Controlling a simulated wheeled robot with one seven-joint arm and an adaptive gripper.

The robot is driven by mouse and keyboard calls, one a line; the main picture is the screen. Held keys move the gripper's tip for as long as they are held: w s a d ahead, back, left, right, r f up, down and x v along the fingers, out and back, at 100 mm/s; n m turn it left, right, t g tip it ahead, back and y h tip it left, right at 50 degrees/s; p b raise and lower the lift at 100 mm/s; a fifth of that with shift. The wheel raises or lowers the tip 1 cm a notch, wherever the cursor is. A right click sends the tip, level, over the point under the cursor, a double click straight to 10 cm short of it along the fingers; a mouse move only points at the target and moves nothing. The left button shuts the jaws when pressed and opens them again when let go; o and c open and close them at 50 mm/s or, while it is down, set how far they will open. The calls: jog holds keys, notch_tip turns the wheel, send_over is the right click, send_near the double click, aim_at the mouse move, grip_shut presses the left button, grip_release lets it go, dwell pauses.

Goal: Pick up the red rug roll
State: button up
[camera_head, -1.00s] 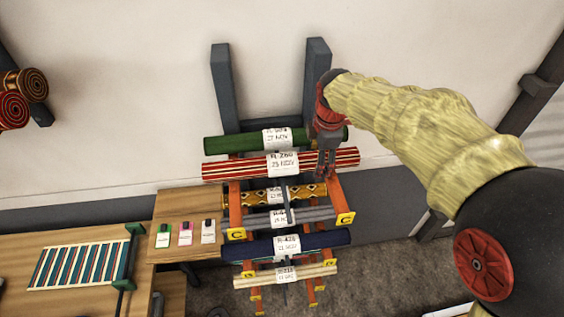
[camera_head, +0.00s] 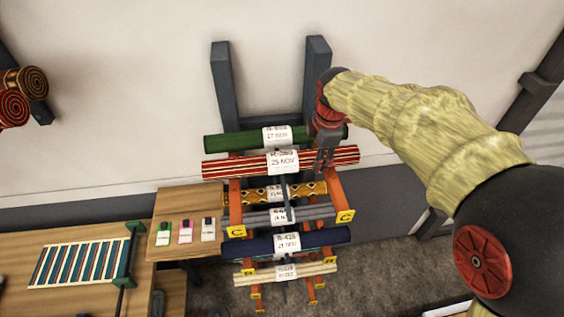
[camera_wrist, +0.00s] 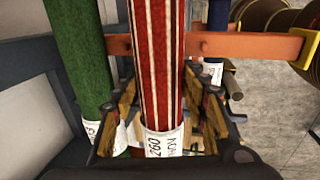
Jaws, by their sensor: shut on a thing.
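The red rug roll (camera_head: 231,167) has cream stripes and a white tag reading 25 NOV. It lies across the orange arms of the rack, just in front of the green roll (camera_head: 230,142). My gripper (camera_head: 325,160) is on the roll, right of its tag. In the wrist view the red roll (camera_wrist: 157,65) runs between the two fingers of my gripper (camera_wrist: 158,115), which are closed on its sides near the tag. The green roll (camera_wrist: 80,60) is close beside the left finger.
More rolls lie on lower rack arms: yellow patterned (camera_head: 308,189), grey (camera_head: 318,212) and navy (camera_head: 322,238). An orange rack arm (camera_wrist: 250,45) crosses under the red roll. A wooden table (camera_head: 70,295) with a striped piece stands at left.

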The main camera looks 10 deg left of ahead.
jog(key=c, duration=0.5)
jog(key=shift+r, duration=0.1)
grip_shut()
jog(key=shift+w, duration=0.1)
